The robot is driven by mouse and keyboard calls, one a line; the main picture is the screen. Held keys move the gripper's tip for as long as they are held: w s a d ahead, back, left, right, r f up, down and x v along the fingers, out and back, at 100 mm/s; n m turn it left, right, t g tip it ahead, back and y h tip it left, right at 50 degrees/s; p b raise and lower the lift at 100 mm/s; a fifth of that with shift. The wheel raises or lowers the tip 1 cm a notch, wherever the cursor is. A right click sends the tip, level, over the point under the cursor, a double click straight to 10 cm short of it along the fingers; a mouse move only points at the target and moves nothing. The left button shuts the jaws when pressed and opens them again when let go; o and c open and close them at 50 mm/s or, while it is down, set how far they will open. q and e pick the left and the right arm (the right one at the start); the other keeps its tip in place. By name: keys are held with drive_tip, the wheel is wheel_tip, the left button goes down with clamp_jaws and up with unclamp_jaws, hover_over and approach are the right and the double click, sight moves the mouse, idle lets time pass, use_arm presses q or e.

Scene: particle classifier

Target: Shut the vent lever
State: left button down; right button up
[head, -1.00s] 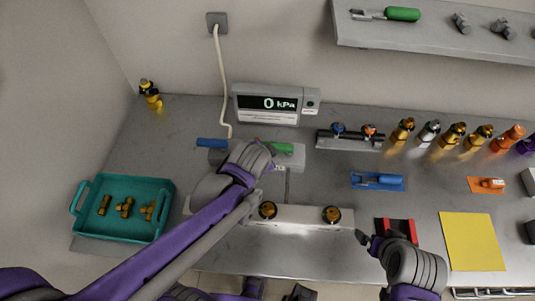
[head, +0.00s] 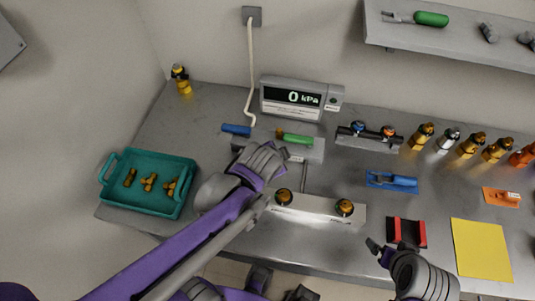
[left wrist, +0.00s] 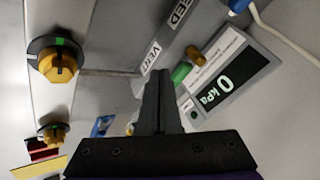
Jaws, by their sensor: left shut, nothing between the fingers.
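The valve block (head: 315,152) lies below the pressure gauge in the head view. A green lever (head: 297,139) lies along its top, pointing right from a brass pivot; a blue lever (head: 236,129) points left. In the left wrist view the VENT label (left wrist: 153,55) is nearest the green lever (left wrist: 181,73), and the FEED label (left wrist: 180,12) is on the blue lever's side. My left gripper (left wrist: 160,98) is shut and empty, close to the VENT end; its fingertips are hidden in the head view. My right gripper (head: 374,246) is near the front edge; its jaws are unclear.
The gauge (head: 292,97) reads 0 kPa. A white manifold (head: 316,208) with two dark-and-brass fittings stands in front of the block. A teal tray (head: 113,205) holds brass fittings at left. A red-black holder (head: 406,232) and yellow mat (head: 482,248) lie at right.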

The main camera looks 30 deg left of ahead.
use_arm(q)
wheel_tip(320, 180, up, 5)
drive_tip(key=s+a+p, duration=0.1)
drive_tip(key=s, duration=0.1)
drive_tip(key=shift+s+a, duration=0.4)
use_arm(e)
drive_tip(key=shift+w+a+r, duration=0.1)
drive_tip(key=shift+w+r, duration=0.75)
drive_tip(key=shift+r, duration=0.25)
use_arm(q)
drive_tip(key=shift+s+r, duration=0.1)
